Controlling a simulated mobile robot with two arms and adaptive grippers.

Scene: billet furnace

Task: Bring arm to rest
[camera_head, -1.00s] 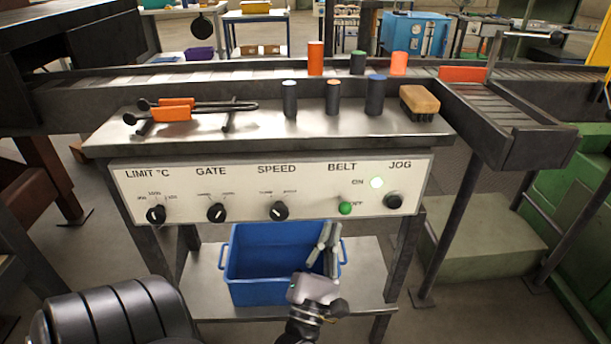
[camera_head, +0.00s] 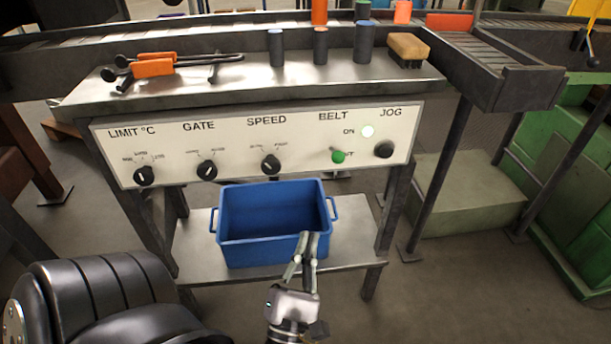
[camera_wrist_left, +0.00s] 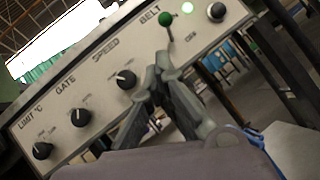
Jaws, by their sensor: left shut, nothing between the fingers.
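My left gripper (camera_head: 308,238) is shut and empty. In the head view it shows in front of the blue bin, below the control panel (camera_head: 265,143). In the left wrist view the gripper (camera_wrist_left: 163,62) shows its fingertips together, with the panel behind them. The panel has knobs for limit, gate, speed and jog, and a green-tipped belt lever (camera_head: 338,156) beside a lit white lamp (camera_head: 368,131). The lever and lamp also show in the left wrist view, just above the fingertips. My right gripper is not in view.
The blue bin (camera_head: 228,252) stands on the lower shelf (camera_head: 195,262). Tongs with orange grips (camera_head: 153,67), several dark cylinders and a brush (camera_head: 408,48) are on the bench top. A roller conveyor (camera_head: 505,80) runs behind and to the right.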

